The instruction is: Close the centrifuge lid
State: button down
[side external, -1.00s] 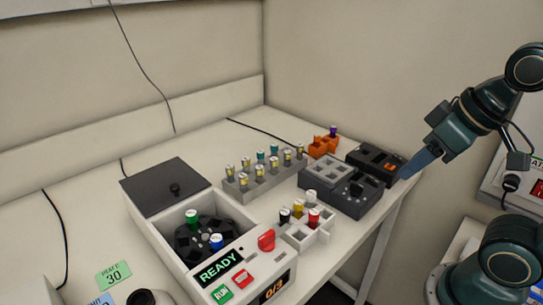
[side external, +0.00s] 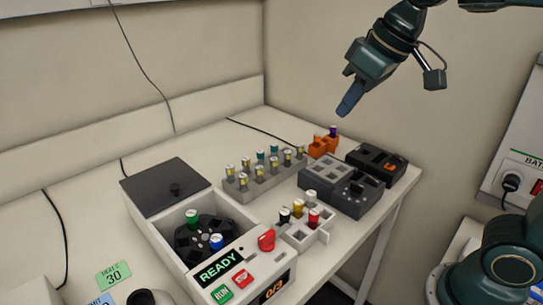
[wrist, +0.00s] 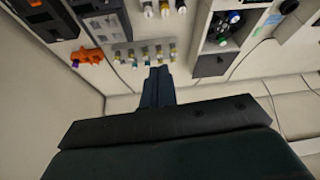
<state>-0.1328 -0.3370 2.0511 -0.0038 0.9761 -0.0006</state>
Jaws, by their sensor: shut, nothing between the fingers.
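The centrifuge (side external: 165,240) is a white box at the front left of the bench. A green-capped and a blue-capped tube stand in the rotor. The display reads READY. In the wrist view the lid (wrist: 209,66) and the rotor (wrist: 229,28) show at the upper right. My gripper (side external: 345,110) is shut and empty, in the air above the back right of the bench, well away from the lid. Its fingers also show in the wrist view (wrist: 158,72).
A grey rack (side external: 262,180) with several capped vials stands right of the lid. A white rack (side external: 305,235) with coloured caps, dark grey devices (side external: 340,190) and an orange holder (side external: 322,146) stand farther right. Space above the bench is clear.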

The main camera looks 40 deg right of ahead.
jog(key=w+a+r+n, duration=0.1)
jog(key=w+a+r, duration=0.1)
jog(key=w+a, duration=0.5)
jog(key=n+g+y, duration=0.1)
jog(key=n+g, duration=0.1)
jog(key=n, duration=0.1)
send_over(163, 193)
jog(key=s, duration=0.1)
notch_tip(163, 193, down, 9)
jog(key=shift+d+r, duration=0.2)
jog(key=shift+d, duration=0.15)
jog(key=x, duration=1)
jog(key=shift+w, duration=0.15)
jog(key=shift+s+d, duration=0.1)
jog(key=shift+s, duration=0.15)
jog(key=shift+s+d+f, duration=0.15)
jog(key=shift+s+d, duration=0.25)
jog(key=shift+s, duration=0.35)
jog(key=shift+s+d+f, duration=0.15)
jog(key=shift+s+d, duration=0.2)
jog(key=shift+s, duration=0.4)
